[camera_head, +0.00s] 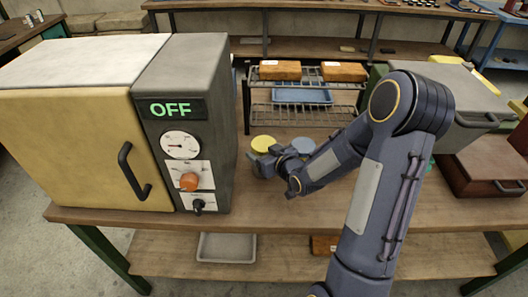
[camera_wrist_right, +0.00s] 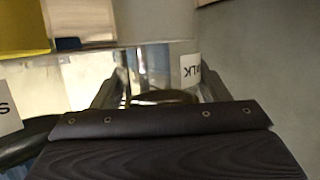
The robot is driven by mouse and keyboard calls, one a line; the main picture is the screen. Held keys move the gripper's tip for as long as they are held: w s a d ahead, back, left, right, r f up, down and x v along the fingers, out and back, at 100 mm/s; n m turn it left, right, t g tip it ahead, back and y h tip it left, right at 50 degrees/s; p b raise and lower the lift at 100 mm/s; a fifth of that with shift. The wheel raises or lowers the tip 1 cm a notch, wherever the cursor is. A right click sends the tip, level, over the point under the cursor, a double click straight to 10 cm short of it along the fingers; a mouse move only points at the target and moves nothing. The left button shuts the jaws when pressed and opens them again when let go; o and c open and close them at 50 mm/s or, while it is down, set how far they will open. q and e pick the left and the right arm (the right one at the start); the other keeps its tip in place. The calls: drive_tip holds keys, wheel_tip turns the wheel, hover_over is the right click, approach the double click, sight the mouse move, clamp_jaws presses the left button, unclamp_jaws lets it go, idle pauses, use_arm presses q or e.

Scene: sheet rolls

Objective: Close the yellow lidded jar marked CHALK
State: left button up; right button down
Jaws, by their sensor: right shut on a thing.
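The yellow lid (camera_head: 263,143) of the jar shows as a round disc on the workbench, just right of the oven. My right gripper (camera_head: 258,164) is at the near side of it, low over the bench. In the right wrist view, a white label (camera_wrist_right: 191,70) with upside-down letters "LK" is just beyond the finger ends, on the glassy jar marked CHALK. My right gripper is shut on the jar; which part is held, and whether the lid sits flush, I cannot tell. The left gripper is not in view.
A blue-grey round lid (camera_head: 303,146) is close to the right of the yellow one. The oven (camera_head: 190,120) with an OFF display stands close on the left. A wire rack (camera_head: 300,98) with brown blocks is behind. A dark red box (camera_head: 484,165) is at right.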

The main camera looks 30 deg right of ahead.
drive_tip(key=c, duration=0.5)
unclamp_jaws()
drive_tip(key=shift+r+p, duration=0.25)
drive_tip(key=shift+p, duration=0.15)
drive_tip(key=v, duration=1.2)
drive_tip(key=shift+d, duration=0.15)
drive_tip(key=s+a+r+m+g+y, duration=0.1)
drive_tip(key=s+a+g, duration=0.3)
drive_tip(key=s, duration=0.5)
drive_tip(key=s+a+r+m+g+y, duration=0.1)
drive_tip(key=s+a+r+g+y, duration=0.1)
drive_tip(key=s+a, duration=0.6)
drive_tip(key=r+g, duration=0.1)
drive_tip(key=g, duration=0.1)
drive_tip(key=shift+s+a+r+g, duration=0.15)
drive_tip(key=shift+s+r+g, duration=0.15)
drive_tip(key=shift+s, duration=0.1)
